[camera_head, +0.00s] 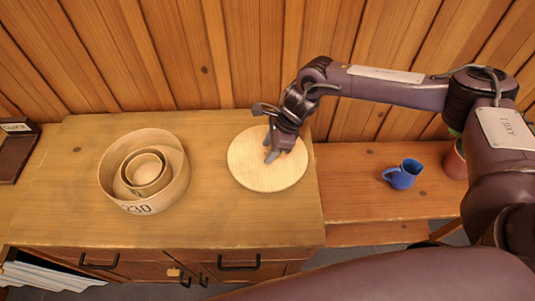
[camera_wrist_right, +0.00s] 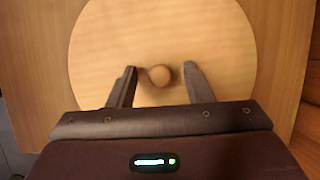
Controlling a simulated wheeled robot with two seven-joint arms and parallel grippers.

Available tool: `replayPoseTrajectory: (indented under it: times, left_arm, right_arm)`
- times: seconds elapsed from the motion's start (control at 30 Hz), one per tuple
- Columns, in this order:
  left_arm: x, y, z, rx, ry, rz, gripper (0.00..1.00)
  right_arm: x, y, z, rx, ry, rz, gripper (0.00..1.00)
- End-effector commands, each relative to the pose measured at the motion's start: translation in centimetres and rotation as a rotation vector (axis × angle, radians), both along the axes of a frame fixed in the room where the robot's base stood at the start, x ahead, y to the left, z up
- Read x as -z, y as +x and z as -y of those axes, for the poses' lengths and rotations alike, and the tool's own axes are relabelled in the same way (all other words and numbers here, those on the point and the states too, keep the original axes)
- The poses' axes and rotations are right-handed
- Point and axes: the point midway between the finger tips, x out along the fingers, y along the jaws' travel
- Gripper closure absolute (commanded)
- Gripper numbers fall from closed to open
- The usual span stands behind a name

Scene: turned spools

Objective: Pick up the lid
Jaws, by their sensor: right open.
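The lid (camera_head: 262,177) is a round, pale wooden disc on the right part of the cabinet top. In the right wrist view the lid (camera_wrist_right: 105,50) fills the upper middle, with a small round wooden knob (camera_wrist_right: 160,75) at its centre. My right gripper (camera_head: 271,156) is over the lid, pointing down. In the wrist view its two fingers (camera_wrist_right: 160,76) are open, one on each side of the knob, with gaps between. The gripper hides the knob in the head view. My left gripper does not show.
A round wooden box (camera_head: 180,185) marked 230, with smaller round boxes nested inside, stands on the cabinet top (camera_head: 225,225) left of the lid. A plank wall (camera_head: 190,60) rises behind.

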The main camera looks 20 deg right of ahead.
Motion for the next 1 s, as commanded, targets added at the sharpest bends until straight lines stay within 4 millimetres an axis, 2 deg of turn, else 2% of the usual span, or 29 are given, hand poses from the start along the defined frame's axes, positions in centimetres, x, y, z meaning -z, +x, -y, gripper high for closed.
replayPoseTrajectory:
  times: [0.07, 0.43, 0.8, 1.0]
  left_arm:
    - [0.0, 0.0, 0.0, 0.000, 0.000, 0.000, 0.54]
    - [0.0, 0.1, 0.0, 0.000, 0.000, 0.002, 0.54]
    - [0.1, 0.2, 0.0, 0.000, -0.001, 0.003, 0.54]
    - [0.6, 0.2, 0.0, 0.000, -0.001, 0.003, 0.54]
  right_arm:
    - [0.0, 0.0, 0.0, 0.000, 0.000, 0.000, 0.54]
    - [-0.1, 0.0, 0.0, 0.000, 0.000, 0.000, 1.00]
    - [-0.4, 0.1, 0.0, -0.001, 0.002, 0.002, 1.00]
    - [-2.1, 0.1, -0.1, -0.002, 0.002, 0.004, 1.00]
